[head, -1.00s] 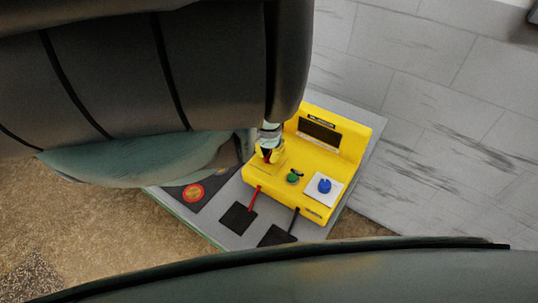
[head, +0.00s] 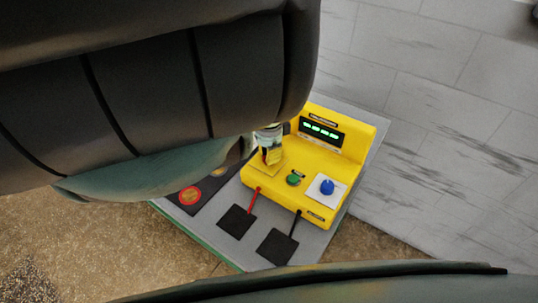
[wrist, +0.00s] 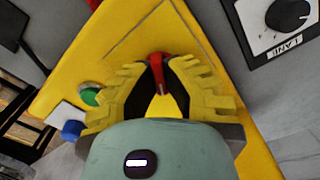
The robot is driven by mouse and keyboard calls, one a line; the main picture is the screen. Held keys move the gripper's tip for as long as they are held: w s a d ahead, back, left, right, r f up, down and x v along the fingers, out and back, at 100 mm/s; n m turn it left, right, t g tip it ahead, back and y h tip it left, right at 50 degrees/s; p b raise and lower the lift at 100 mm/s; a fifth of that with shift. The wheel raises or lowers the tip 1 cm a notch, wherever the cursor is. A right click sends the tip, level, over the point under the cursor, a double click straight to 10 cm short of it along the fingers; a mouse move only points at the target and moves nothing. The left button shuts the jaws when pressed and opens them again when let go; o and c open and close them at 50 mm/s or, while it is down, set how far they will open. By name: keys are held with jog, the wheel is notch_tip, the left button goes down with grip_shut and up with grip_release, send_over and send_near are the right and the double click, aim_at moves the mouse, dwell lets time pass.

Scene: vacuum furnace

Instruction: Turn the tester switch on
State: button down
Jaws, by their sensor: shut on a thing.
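The yellow tester (head: 345,140) stands on a grey board, and its display (head: 321,131) is lit with green characters. It has a green knob (head: 294,179) and a blue knob (head: 327,187) on a white plate. My gripper (wrist: 163,80) has its yellow fingers around the red switch lever (wrist: 157,68) on the tester's yellow top and is shut on it. In the head view the gripper (head: 270,157) is at the tester's left end, where my arm and fingers hide the switch.
Two black pads (head: 236,222) lie before the tester, one on a red lead and one on a black lead. A dark panel with a red round part (head: 190,196) is to the left. A black dial (wrist: 287,15) on a white plate stands near the gripper.

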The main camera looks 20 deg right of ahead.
dwell(0.3)
jog(key=c, duration=1)
grip_release()
jog(key=shift+c, duration=0.2)
jog(key=shift+r, duration=0.1)
notch_tip(320, 180, up, 6)
jog(key=shift+w+r, duration=0.1)
jog(key=shift+w, duration=0.05)
jog(key=shift+r, duration=0.55)
jog(key=shift+s, duration=0.2)
